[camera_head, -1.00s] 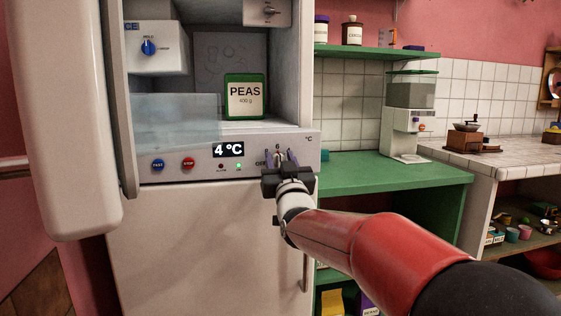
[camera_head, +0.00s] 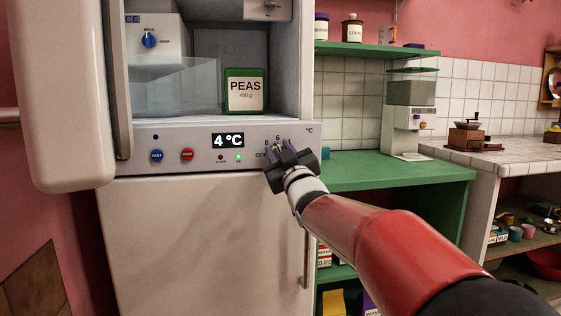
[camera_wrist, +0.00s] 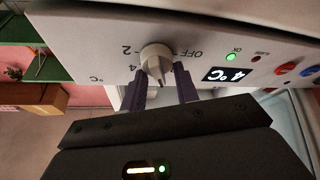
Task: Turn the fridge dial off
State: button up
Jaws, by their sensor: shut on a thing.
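The fridge dial (camera_wrist: 157,60) is a pale grey knob on the fridge's control panel (camera_head: 190,140). The wrist view shows it between my two purple fingers, beside the printed marks OFF, 2 and 4. My gripper (camera_head: 279,150) is shut on the dial and tilted in the head view, where it hides most of the dial. The fingers also show in the wrist view (camera_wrist: 160,88). Which mark the dial points to is hard to tell. The display (camera_head: 228,140) reads 4 °C, and the green light (camera_head: 239,158) beside OK is lit.
The fridge door (camera_head: 60,100) stands open at the left. A green PEAS box (camera_head: 245,90) stands inside, above the panel. A blue button (camera_head: 156,156) and a red button (camera_head: 187,155) lie left of the display. A green counter (camera_head: 390,168) stands at the right.

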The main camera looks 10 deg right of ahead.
jog(key=n+g+y, duration=0.1)
jog(key=n+y, duration=0.1)
jog(key=n, duration=0.3)
jog(key=shift+a, duration=0.1)
jog(key=n+g+p, duration=0.1)
jog(key=n, duration=0.2)
jog(key=n+g+y+p, duration=0.1)
jog(key=n+p, duration=0.1)
jog(key=shift+a+n, duration=0.1)
jog(key=shift+n, duration=0.3)
jog(key=n+g+p, duration=0.1)
jog(key=n+p, duration=0.1)
jog(key=n, duration=0.1)
jog(key=shift+f+n+g+y, duration=0.1)
jog(key=shift+n+g+y, duration=0.2)
jog(key=shift+g, duration=0.1)
jog(key=shift+f+n+g, duration=0.25)
jog(key=shift+n+g, duration=0.35)
jog(key=shift+n, duration=1.1)
jog(key=o, duration=1)
jog(key=shift+c, duration=0.2)
